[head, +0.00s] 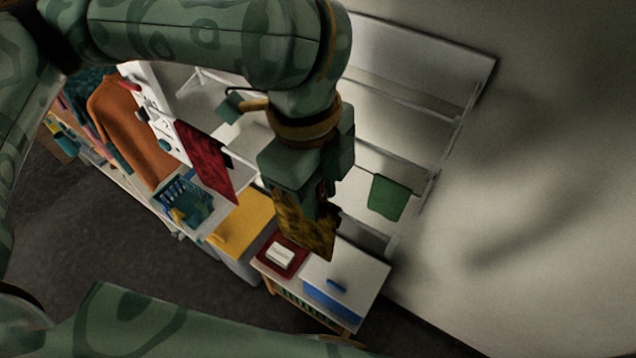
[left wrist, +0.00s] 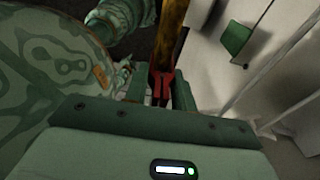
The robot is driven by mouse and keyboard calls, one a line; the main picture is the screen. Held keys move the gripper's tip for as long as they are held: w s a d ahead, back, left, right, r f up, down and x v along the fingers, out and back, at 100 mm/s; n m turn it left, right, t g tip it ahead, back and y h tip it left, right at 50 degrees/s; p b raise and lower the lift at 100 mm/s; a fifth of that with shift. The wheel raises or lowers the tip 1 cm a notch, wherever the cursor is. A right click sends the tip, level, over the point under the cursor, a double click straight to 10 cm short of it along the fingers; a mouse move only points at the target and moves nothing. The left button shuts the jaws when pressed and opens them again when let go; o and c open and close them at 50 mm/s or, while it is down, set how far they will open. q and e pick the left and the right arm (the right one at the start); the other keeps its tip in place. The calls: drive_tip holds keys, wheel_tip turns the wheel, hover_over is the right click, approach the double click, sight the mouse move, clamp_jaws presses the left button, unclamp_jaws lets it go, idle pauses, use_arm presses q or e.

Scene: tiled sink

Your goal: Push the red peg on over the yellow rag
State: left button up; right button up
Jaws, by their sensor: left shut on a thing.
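My left gripper (head: 308,198) is high in the middle of the head view, pointing down and shut. In the left wrist view the red peg (left wrist: 161,86) sits between the fingers of that gripper (left wrist: 160,92), gripped at its near end. The yellow rag (head: 305,232) hangs just below and in front of the gripper in the head view. In the left wrist view the rag (left wrist: 169,38) is a narrow strip beyond the peg's tip. Whether the peg's jaws straddle the cloth or only meet it, I cannot tell. My right gripper is not in view.
A red cloth (head: 207,162) hangs left of the gripper and a green cloth (head: 389,198) right of it. An orange garment (head: 130,135) hangs farther left.

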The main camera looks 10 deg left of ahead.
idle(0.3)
use_arm(q)
drive_tip(key=o, duration=1)
drive_tip(key=shift+o, duration=0.2)
drive_tip(key=shift+r+p, duration=0.9)
drive_tip(key=shift+r, duration=2.55)
